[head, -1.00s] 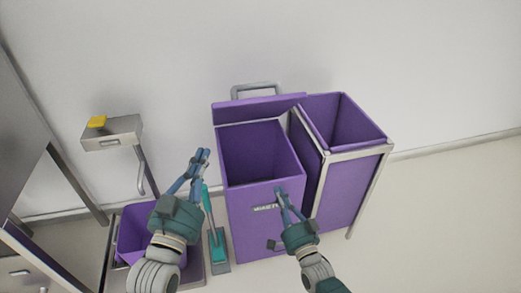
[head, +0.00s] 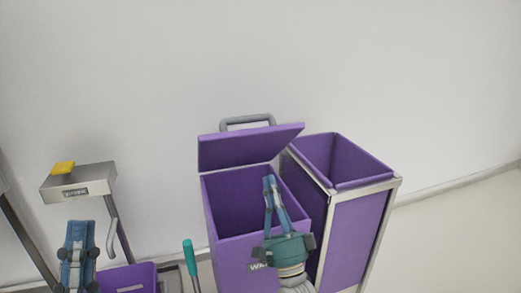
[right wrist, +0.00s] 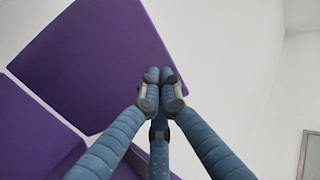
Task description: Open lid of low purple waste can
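The purple waste can (head: 228,262) stands in the middle of the head view, its label partly covered by my right gripper. Its purple lid (head: 245,147) stands raised at the back edge, and the can's inside is visible. My right gripper (head: 269,180) is over the can's opening with its fingertips together, pointing toward the lid. In the right wrist view the lid (right wrist: 95,65) lies behind the shut fingertips (right wrist: 160,76); I cannot tell whether they touch it. My left gripper (head: 80,226) is at the lower left, away from the can, its fingers looking closed and empty.
An open purple bin in a metal frame (head: 365,240) stands close on the right. At left are a metal stand (head: 95,178) with a yellow item (head: 63,168), a small purple bin (head: 135,277) and a teal handle (head: 190,256). A wall is behind; floor is clear at right.

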